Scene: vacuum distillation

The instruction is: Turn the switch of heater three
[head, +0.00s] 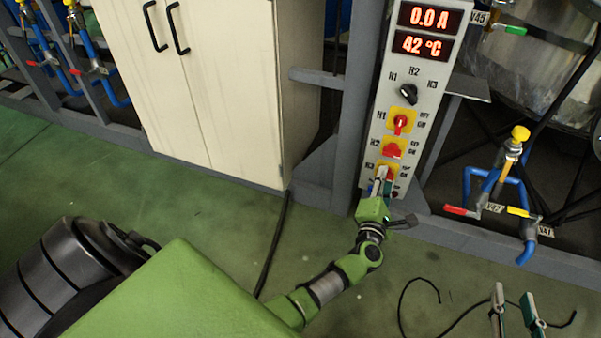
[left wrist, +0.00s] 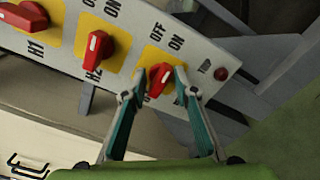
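The heater three switch is a red knob on a yellow plate, low on the white control panel (head: 373,150). In the left wrist view its red knob (left wrist: 162,79) sits between my left gripper's two fingers, below the OFF and ON labels. My left gripper (head: 383,180) reaches up to the panel from below and partly hides this switch in the head view. The fingers (left wrist: 160,84) are apart, one on each side of the knob; I cannot tell whether they touch it. My right gripper (head: 515,305) is open and empty above the floor at the lower right.
Above are the red H2 (head: 393,150) and H1 (head: 400,123) knobs, a black selector (head: 408,93) and displays reading 0.0 A and 42 °C. A beige cabinet (head: 215,90) stands left. Blue pipes with valves (head: 500,180) are at right.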

